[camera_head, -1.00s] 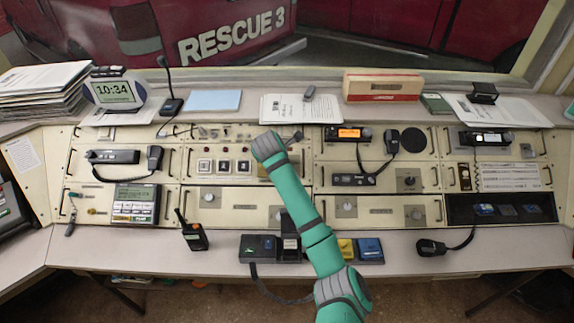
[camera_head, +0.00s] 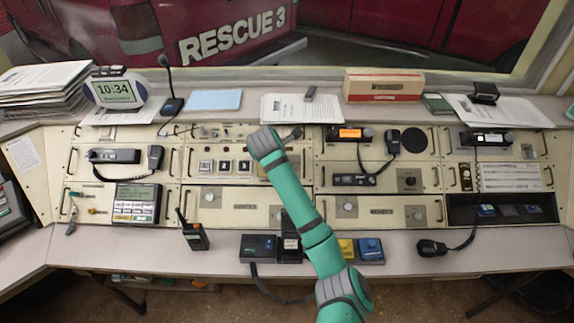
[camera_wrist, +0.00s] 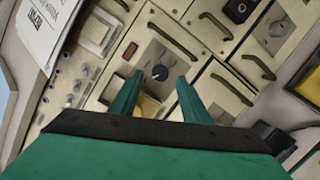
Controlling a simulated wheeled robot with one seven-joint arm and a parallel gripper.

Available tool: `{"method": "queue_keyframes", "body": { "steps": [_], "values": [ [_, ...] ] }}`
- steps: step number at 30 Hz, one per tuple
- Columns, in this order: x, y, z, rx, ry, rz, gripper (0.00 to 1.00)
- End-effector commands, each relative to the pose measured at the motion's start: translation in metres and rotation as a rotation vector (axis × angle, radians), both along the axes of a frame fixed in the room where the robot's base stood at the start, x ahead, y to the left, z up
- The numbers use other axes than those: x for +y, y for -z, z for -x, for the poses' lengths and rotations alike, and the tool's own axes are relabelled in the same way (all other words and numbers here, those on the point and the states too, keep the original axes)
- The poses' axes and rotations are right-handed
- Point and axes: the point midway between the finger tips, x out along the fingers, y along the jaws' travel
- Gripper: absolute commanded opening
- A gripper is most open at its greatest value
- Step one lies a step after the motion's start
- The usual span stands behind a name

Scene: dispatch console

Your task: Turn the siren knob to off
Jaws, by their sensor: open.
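A dark round knob (camera_wrist: 160,73) with a light pointer mark sits on a cream panel in the wrist view. I cannot read a label that names it as the siren knob, nor tell its setting. My gripper (camera_wrist: 159,83) shows two green fingers, open, one on either side of the knob in the picture. The fingers look apart from the knob, and nothing is between them. In the head view my arm covers the gripper and the part of the console behind it, so that knob does not show there.
Handles (camera_wrist: 175,37) stand out from the panels around the knob. Another black knob (camera_head: 410,180) is further right, with a knob (camera_head: 345,209) on the lower row. A handset (camera_head: 391,141) with a cord is to the right. Small switches (camera_wrist: 72,88) are at the left.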

Motion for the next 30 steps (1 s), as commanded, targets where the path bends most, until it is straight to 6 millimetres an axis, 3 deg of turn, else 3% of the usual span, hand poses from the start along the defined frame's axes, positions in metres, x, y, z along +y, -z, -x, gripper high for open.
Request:
{"method": "queue_keyframes", "body": {
  "steps": [6,12,30],
  "values": [
    [0.009,-0.035,0.024,-0.002,-0.002,0.0,0.43],
    [0.014,-0.054,0.038,0.0,-0.003,-0.001,0.43],
    [0.014,-0.06,0.043,0.001,0.0,0.0,0.43]
  ]
}}
